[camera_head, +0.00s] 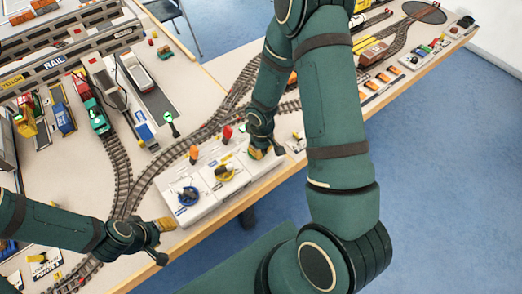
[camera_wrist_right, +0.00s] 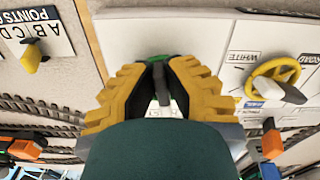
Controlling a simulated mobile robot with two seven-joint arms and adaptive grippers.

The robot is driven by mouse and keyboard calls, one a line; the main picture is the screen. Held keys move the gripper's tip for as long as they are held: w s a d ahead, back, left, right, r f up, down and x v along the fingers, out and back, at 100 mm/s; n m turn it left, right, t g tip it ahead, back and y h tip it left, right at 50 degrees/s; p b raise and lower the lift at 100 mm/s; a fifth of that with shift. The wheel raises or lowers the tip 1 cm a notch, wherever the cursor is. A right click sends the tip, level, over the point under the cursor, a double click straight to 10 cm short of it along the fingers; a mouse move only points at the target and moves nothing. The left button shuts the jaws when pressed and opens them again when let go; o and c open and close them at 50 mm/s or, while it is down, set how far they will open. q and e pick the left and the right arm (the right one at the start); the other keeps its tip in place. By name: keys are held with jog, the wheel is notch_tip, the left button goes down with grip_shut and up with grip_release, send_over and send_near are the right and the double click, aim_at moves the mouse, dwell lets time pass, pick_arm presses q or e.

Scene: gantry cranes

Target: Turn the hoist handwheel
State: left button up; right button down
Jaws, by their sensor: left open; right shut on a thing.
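A white control box (camera_head: 207,210) at the table's front edge carries a blue handwheel (camera_head: 188,196) and a yellow handwheel (camera_head: 224,173). The yellow handwheel (camera_wrist_right: 279,80) also shows at the right of the right wrist view. My right gripper (camera_head: 262,152) is low over the right end of the box. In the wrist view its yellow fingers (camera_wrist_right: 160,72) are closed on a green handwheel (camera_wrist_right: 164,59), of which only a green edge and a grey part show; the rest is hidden. I cannot read which wheel is the hoist's. My left gripper (camera_head: 164,240) is open and empty, left of the box.
Orange (camera_head: 194,153) and red (camera_head: 227,134) levers stand behind the wheels. Curved rail track (camera_head: 150,175) runs behind the box. Blue floor (camera_head: 430,180) lies beyond the table's front edge.

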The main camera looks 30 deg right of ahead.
jog(key=n, duration=0.3)
jog(key=shift+w+d+n, duration=0.15)
jog(key=shift+d+n, duration=0.15)
jog(key=shift+w+d+n, duration=0.15)
jog(key=shift+n, duration=1)
jog(key=shift+w+d+n, duration=0.1)
jog(key=shift+d+n, duration=0.05)
jog(key=shift+n, duration=1)
jog(key=c, duration=1)
grip_release()
jog(key=shift+r, duration=0.1)
notch_tip(320, 180, up, 12)
jog(key=shift+f, duration=0.1)
